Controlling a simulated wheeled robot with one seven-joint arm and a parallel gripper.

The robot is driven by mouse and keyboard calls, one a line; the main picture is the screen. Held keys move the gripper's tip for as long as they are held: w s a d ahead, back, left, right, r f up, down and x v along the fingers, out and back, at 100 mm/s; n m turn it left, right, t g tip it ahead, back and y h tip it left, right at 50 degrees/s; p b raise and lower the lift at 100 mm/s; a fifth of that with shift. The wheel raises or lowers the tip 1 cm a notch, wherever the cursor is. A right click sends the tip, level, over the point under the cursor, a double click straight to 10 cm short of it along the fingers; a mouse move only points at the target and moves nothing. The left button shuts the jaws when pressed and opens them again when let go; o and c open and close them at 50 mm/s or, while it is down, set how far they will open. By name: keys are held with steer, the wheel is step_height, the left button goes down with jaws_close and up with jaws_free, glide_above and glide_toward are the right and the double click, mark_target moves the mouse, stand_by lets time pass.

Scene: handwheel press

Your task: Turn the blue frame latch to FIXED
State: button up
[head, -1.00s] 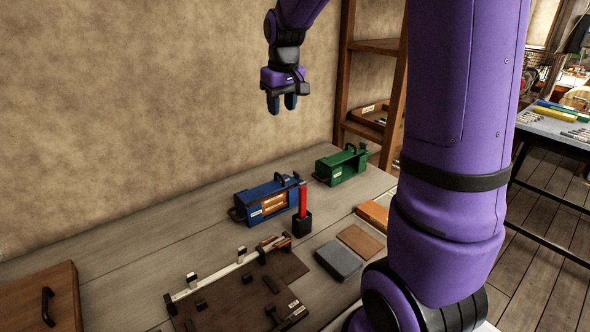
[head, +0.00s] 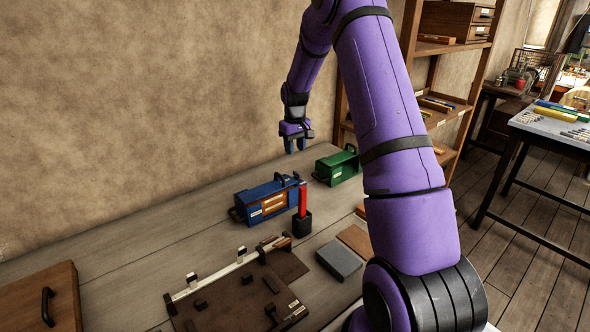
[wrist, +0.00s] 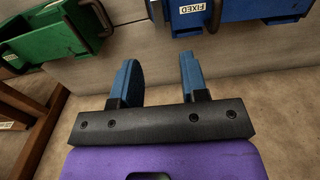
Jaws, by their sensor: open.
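The blue frame (head: 258,204) stands on the bench in the head view, with wooden pieces in its front and a dark handle on top. In the wrist view its blue side (wrist: 238,10) carries a white FIXED label (wrist: 192,6) and a dark curved bar (wrist: 214,16). I cannot tell which way its latch is turned. My gripper (head: 295,150) is open and empty, pointing down above and behind the blue frame, apart from it. Its two blue fingers (wrist: 160,78) are spread in the wrist view.
A green box (head: 337,167) with a handle stands right of the blue frame; it also shows in the wrist view (wrist: 52,38). A red upright piece in a black holder (head: 302,222) stands close in front. A brown jig board (head: 240,295) and grey block (head: 339,260) lie nearer.

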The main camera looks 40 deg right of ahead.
mark_target(297, 174)
step_height(297, 174, down, 9)
steer(key=shift+r, duration=0.1)
stand_by(0.3)
jaws_close()
